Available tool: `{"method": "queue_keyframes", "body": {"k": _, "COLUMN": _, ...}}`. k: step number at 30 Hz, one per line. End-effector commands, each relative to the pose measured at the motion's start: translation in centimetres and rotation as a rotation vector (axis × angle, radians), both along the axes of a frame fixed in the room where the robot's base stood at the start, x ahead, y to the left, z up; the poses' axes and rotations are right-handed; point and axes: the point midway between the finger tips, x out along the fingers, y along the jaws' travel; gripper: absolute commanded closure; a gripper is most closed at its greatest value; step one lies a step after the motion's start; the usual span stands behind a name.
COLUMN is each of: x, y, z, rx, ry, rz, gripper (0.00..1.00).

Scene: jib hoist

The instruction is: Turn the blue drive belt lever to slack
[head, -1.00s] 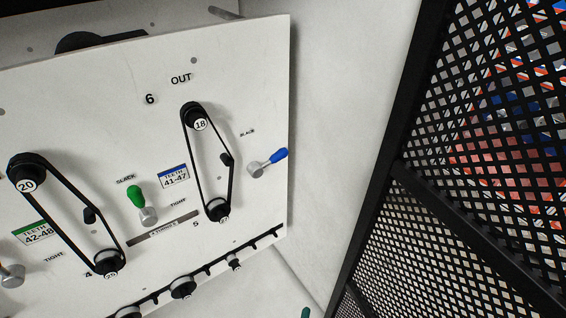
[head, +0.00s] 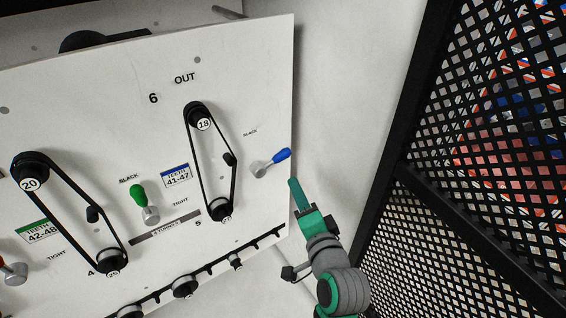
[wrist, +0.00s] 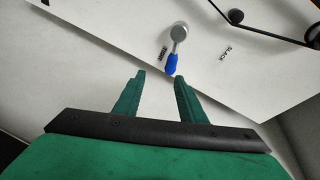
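The blue-handled lever (head: 271,162) is near the right edge of the white panel, right of the belt with the 18 pulley. Its grey pivot is on the panel and its blue handle points right and slightly up. The word SLACK is up and left of it. In the wrist view, the blue handle (wrist: 172,65) points toward my fingers, with a small label beside it, hard to read, and SLACK to the right. My green gripper (head: 296,192) is below and right of the lever, apart from it. In the wrist view, my fingers (wrist: 160,78) are spread and empty, the handle tip just beyond them.
A green-handled lever (head: 138,196) is left of the 18 belt (head: 188,155), and another lever is at the left edge. A black mesh fence (head: 470,150) stands on the right. Bare pale wall lies between panel and fence.

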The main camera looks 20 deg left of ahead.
Motion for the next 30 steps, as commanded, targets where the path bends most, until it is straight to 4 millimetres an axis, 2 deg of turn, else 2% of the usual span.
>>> {"method": "queue_keyframes", "body": {"k": 1, "x": 0.2, "y": 0.3, "z": 1.0, "rx": 0.007, "ry": -0.001, "rz": 0.014, "gripper": 0.63}}
{"method": "queue_keyframes", "body": {"k": 3, "x": 0.3, "y": 0.6, "z": 1.8, "rx": 0.012, "ry": 0.005, "rz": 0.031, "gripper": 0.63}}
{"method": "queue_keyframes", "body": {"k": 7, "x": 0.4, "y": 1.0, "z": 2.5, "rx": 0.018, "ry": 0.012, "rz": 0.046, "gripper": 0.63}}
{"method": "queue_keyframes", "body": {"k": 11, "x": 1.2, "y": 1.6, "z": 2.4, "rx": 0.019, "ry": 0.015, "rz": 0.05, "gripper": 0.63}}
{"method": "queue_keyframes", "body": {"k": 24, "x": 7.0, "y": 5.9, "z": 1.5, "rx": 0.018, "ry": 0.015, "rz": 0.049, "gripper": 0.63}}
{"method": "queue_keyframes", "body": {"k": 30, "x": 8.6, "y": 6.9, "z": 1.3, "rx": 0.019, "ry": 0.013, "rz": 0.047, "gripper": 0.63}}
